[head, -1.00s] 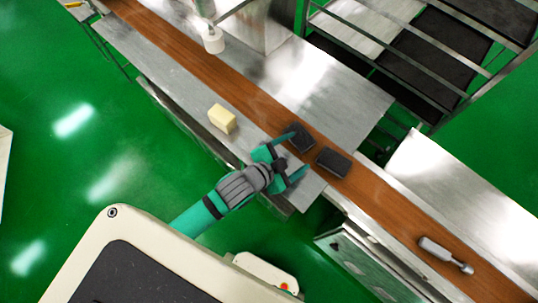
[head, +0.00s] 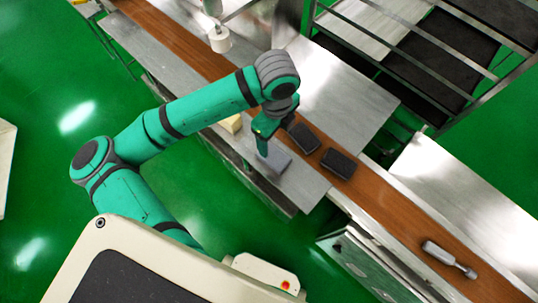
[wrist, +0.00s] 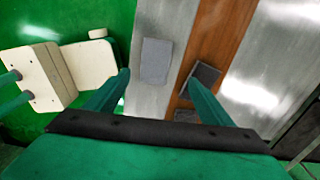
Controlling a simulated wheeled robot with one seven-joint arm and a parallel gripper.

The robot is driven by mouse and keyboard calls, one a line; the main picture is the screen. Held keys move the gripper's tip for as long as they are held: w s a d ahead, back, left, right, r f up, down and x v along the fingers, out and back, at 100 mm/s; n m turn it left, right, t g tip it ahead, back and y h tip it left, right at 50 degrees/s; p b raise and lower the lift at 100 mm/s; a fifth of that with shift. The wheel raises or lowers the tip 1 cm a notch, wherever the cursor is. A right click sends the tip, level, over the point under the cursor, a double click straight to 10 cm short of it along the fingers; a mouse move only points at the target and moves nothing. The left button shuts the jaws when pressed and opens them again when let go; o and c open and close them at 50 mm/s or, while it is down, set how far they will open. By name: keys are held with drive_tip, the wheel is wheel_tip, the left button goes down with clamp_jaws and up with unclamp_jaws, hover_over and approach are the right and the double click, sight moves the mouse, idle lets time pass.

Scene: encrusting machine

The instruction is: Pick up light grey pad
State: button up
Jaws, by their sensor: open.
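The light grey pad (head: 277,160) lies flat on the metal side table beside the brown belt, partly behind my gripper in the head view. It also shows whole in the wrist view (wrist: 157,61), between and beyond my fingertips. My gripper (head: 263,146) points down above the pad's left side in the head view. In the wrist view my gripper (wrist: 160,77) is open, with its fingers spread wide and nothing between them. I cannot tell the exact height of the fingertips above the pad.
Two dark pads (head: 303,138) (head: 340,162) lie on the brown belt (head: 385,190) close by. A pale yellow block (head: 231,124) is partly hidden behind my arm. A metal-handled tool (head: 448,258) lies further down the belt. A rack (head: 435,50) stands at the back.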

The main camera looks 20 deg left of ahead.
hover_over(273, 155)
drive_tip(key=f, duration=0.5)
drive_tip(key=shift+w+f, duration=0.15)
drive_tip(key=shift+w, duration=0.15)
drive_tip(key=shift+s+d+f, duration=0.1)
drive_tip(key=shift+s+f, duration=0.1)
drive_tip(key=shift+f, duration=1.15)
drive_tip(key=shift+s+d+f, duration=0.1)
drive_tip(key=shift+s+f, duration=0.1)
drive_tip(key=shift+f, duration=1.1)
drive_tip(key=c, duration=1.1)
drive_tip(key=shift+a+r, duration=0.1)
drive_tip(key=shift+r, duration=0.1)
